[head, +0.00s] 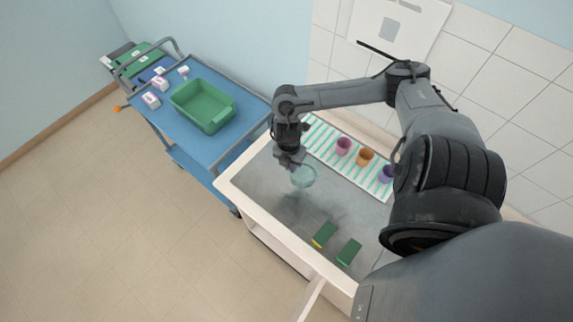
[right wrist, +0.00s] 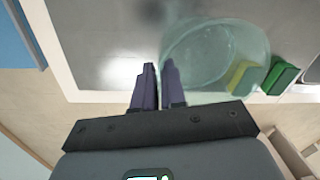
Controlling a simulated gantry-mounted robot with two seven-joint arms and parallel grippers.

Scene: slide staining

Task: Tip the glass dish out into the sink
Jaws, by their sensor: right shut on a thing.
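The clear glass dish (head: 303,176) is held over the grey sink (head: 270,200), toward its left end. My right gripper (head: 291,160) is shut on the dish's edge. In the right wrist view the purple-grey fingers (right wrist: 158,88) are close together, with the see-through dish (right wrist: 215,50) beyond them and to the right. I cannot tell whether the dish is tilted or holds liquid. My left gripper is not in view.
Pink, orange and purple cups (head: 365,156) stand on a striped mat (head: 322,138) along the sink's back side. Two green sponge-like blocks (head: 348,252) lie near the front. A blue cart (head: 215,150) with a green tray (head: 203,106) stands left.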

